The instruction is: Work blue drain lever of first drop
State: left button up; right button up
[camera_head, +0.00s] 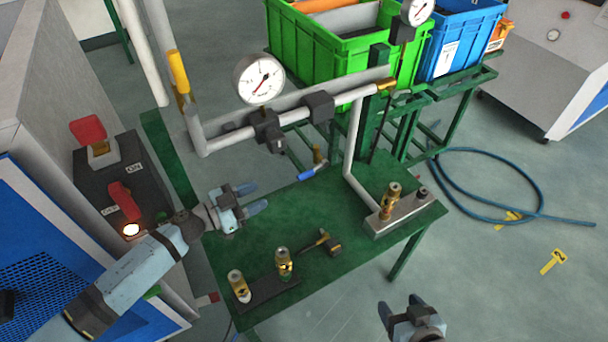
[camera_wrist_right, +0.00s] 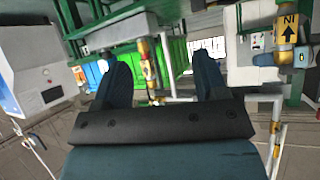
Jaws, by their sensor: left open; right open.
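A small blue lever (camera_head: 308,174) shows in the head view above the green table, below the grey pipe run, next to a brass fitting (camera_head: 318,155). My left gripper (camera_head: 251,198) is open and empty over the table's left part, left of and apart from the blue lever. My right gripper (camera_head: 413,305) is open and empty at the bottom right, beyond the table's front edge. Its two dark fingers spread apart also show in the right wrist view (camera_wrist_right: 162,85), with a brass fitting (camera_wrist_right: 148,65) seen between them, farther off.
A round pressure gauge (camera_head: 259,79) stands on the pipe above the lever. Brass fittings (camera_head: 284,262) stand on the green table (camera_head: 300,225). A red switch (camera_head: 124,200) is on the left panel. A green crate (camera_head: 330,60) stands behind. Blue hose (camera_head: 445,185) lies on the floor.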

aim_at(304, 174)
pick_arm(q)
jog(key=b+x, duration=0.1)
jog(key=x, duration=1.3)
jog(key=shift+s+f, duration=0.1)
jog(key=shift+s, duration=0.1)
grip_shut()
